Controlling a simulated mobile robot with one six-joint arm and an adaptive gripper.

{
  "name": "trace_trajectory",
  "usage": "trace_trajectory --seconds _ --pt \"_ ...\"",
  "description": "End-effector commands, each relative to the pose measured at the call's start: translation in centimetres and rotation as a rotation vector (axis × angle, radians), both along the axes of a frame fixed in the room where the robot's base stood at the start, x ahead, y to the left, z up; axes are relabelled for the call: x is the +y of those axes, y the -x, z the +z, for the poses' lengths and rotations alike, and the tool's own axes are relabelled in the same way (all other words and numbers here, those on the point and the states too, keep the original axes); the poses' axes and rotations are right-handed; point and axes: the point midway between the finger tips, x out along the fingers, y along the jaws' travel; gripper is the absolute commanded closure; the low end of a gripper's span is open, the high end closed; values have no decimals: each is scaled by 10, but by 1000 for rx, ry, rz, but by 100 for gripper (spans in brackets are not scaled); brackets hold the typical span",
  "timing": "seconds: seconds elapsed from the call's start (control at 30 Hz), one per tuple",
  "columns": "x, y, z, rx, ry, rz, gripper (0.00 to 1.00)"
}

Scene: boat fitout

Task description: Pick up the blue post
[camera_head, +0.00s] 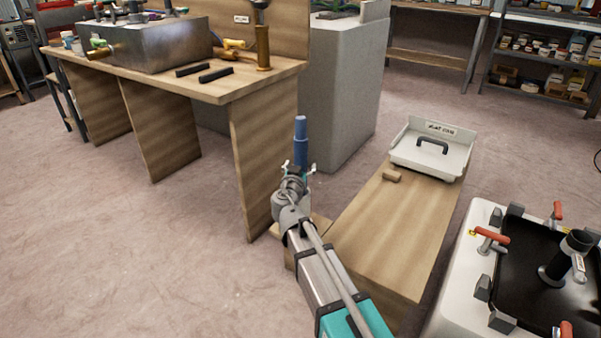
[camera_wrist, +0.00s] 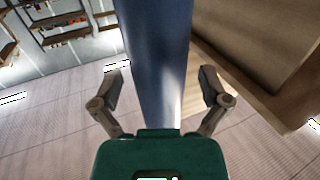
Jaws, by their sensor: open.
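The blue post (camera_head: 301,142) is an upright cylinder with a lighter upper section, just beyond my gripper (camera_head: 298,168) in the head view. In the wrist view the post (camera_wrist: 158,50) runs down the middle, between the two spread fingers of my gripper (camera_wrist: 163,88). Gaps show on both sides of it, so the fingers do not appear to press on it. My gripper and arm hide the post's lower part in the head view, and I cannot see what it stands on.
A wooden workbench (camera_head: 190,86) stands left of my gripper, and a grey block (camera_head: 345,90) behind. Open floor (camera_head: 130,250) lies at left.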

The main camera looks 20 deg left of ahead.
Motion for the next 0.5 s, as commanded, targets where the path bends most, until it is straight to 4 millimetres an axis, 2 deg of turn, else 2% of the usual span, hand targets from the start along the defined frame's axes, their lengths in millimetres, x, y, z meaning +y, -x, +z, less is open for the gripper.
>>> trace_trajectory --seconds 0.1,0.13,0.5 --pt "0 0 0 0 0 0 5" --pt "0 0 0 0 0 0 8" --pt "0 0 0 0 0 0 77"
